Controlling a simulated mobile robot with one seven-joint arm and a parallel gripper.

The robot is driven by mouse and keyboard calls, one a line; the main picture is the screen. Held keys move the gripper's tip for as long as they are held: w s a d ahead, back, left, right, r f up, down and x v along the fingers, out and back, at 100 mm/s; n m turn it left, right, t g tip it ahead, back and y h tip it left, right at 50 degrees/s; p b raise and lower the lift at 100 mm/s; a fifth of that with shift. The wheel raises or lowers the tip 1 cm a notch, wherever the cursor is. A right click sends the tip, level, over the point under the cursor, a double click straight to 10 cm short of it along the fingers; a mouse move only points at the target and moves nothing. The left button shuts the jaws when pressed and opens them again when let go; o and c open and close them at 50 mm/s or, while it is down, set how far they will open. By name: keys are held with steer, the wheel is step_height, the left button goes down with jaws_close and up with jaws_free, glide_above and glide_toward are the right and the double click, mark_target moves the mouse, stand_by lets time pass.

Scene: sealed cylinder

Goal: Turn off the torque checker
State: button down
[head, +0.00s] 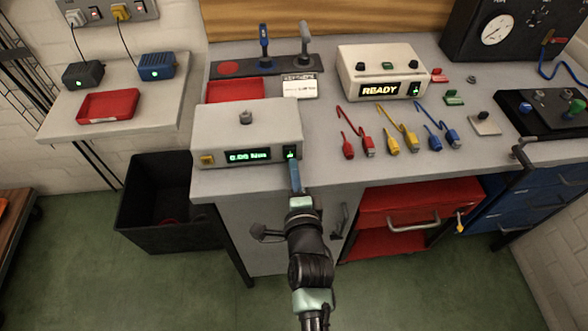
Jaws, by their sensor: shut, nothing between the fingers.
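The torque checker (247,131) is a pale box at the near left of the grey bench, with a small dark stud on top. Its display (248,156) is lit and shows green digits and letters. A yellow button (207,160) sits at the left of its front, and a dark switch (291,152) with a green light sits at the right. My gripper (293,165) is shut and empty, its tip at or just below that switch. I cannot tell whether it touches. The fingers partly hide the switch's lower edge.
A second pale box (380,65) reading "READY" stands farther back. Red, yellow and blue cabled connectors (388,135) lie to the right. A red tray (235,90) is behind the checker. A black bin (160,205) stands on the floor at left, and a red drawer (405,205) is below the bench.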

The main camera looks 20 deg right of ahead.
steer(key=shift+f+b, duration=0.15)
steer(key=shift+b, duration=0.2)
steer(key=b, duration=0.2)
steer(key=shift+w+f+t+b, duration=0.25)
steer(key=shift+f+t+b, duration=0.05)
steer(key=shift+f, duration=0.05)
steer(key=shift+r+p, duration=0.45)
steer(key=shift+s+f, duration=0.1)
steer(key=shift+f, duration=0.05)
